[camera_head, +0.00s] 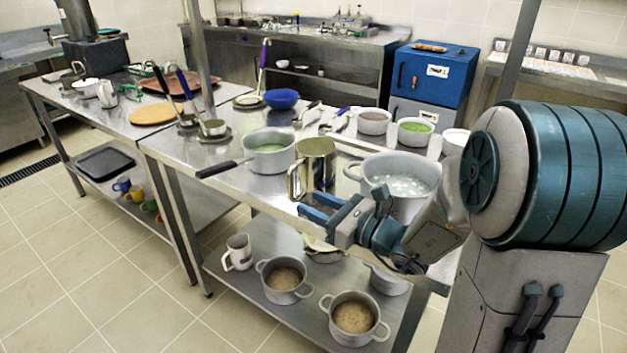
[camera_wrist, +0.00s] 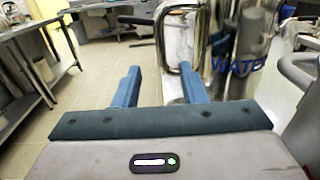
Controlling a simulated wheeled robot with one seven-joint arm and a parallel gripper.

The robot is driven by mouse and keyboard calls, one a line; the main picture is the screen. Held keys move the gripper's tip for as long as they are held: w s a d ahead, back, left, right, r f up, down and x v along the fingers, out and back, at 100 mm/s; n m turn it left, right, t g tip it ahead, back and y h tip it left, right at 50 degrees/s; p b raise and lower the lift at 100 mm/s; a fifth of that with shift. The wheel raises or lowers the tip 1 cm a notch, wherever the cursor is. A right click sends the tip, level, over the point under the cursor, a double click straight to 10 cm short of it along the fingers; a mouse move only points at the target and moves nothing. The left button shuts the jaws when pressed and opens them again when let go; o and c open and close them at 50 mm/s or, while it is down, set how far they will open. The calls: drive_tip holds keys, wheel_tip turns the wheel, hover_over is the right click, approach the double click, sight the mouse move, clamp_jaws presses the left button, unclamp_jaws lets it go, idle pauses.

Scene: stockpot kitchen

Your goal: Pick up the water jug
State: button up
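The water jug (camera_head: 317,160) is a shiny metal jug standing upright near the front edge of the steel table. Its handle faces front left. In the wrist view the jug (camera_wrist: 243,45) fills the upper right and shows blue letters reading WATER. Its handle (camera_wrist: 160,38) shows just beyond the gap between my fingers, nearer the right finger. My gripper (camera_head: 314,207) is open and empty, low in front of the jug at the table edge. Both blue fingers show in the wrist view (camera_wrist: 160,86). I cannot tell whether the right finger touches the jug.
A large grey pot (camera_head: 400,180) stands right of the jug, close to my arm. The lower shelf (camera_head: 255,295) holds several pots and a pale jug. Floor (camera_head: 80,270) at left is clear.

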sight(293, 193)
drive_tip(key=x, duration=0.9)
drive_tip(key=shift+w, duration=0.1)
drive_tip(key=shift+d, duration=0.1)
clamp_jaws()
